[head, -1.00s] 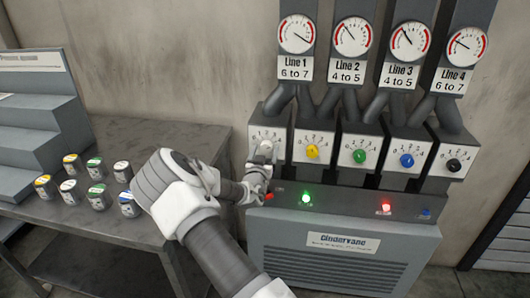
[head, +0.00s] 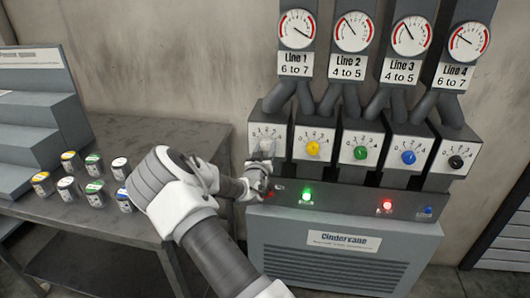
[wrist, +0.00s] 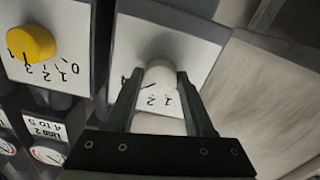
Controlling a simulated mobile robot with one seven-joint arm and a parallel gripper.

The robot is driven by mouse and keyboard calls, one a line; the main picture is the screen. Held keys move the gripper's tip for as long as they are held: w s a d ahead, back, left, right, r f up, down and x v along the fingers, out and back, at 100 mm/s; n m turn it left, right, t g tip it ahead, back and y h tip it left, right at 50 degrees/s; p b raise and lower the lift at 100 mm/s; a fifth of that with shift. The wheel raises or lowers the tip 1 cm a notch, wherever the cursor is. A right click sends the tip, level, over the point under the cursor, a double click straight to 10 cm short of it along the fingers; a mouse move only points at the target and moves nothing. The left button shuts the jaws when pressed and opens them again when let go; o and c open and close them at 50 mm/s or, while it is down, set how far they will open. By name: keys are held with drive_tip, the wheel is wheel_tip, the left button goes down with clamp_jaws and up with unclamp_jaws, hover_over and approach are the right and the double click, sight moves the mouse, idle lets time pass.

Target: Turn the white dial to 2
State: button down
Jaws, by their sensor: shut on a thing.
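The white dial (wrist: 160,76) is on the leftmost control box, whose face carries printed numbers. In the wrist view, the fingers of my gripper (wrist: 159,84) lie on both sides of the dial and are shut on it. The fingers hide part of the scale, and I cannot read which number the dial points to.
Yellow (head: 312,149), green (head: 361,152), blue (head: 408,157) and black (head: 456,162) dials sit in a row to the right. Gauges stand above, including the Line 1 gauge (head: 297,30). Lights line the ledge below. A table (head: 100,222) with small cans is at left.

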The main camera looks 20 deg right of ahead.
drive_tip(key=n+b, duration=0.2)
drive_tip(key=n, duration=0.2)
drive_tip(key=shift+f+n+b, duration=0.15)
drive_tip(key=shift+n+b, duration=0.15)
drive_tip(key=shift+b, duration=0.1)
drive_tip(key=shift+s+n+b, duration=0.1)
drive_tip(key=shift+n+b, duration=0.8)
drive_tip(key=shift+n, duration=1.6)
drive_tip(key=shift+d, duration=0.1)
drive_tip(key=shift+c, duration=1.4)
unclamp_jaws()
drive_tip(key=shift+r, duration=0.2)
drive_tip(key=p+v, duration=0.1)
drive_tip(key=v, duration=1.6)
drive_tip(key=shift+p, duration=0.35)
drive_tip(key=shift+s, duration=0.15)
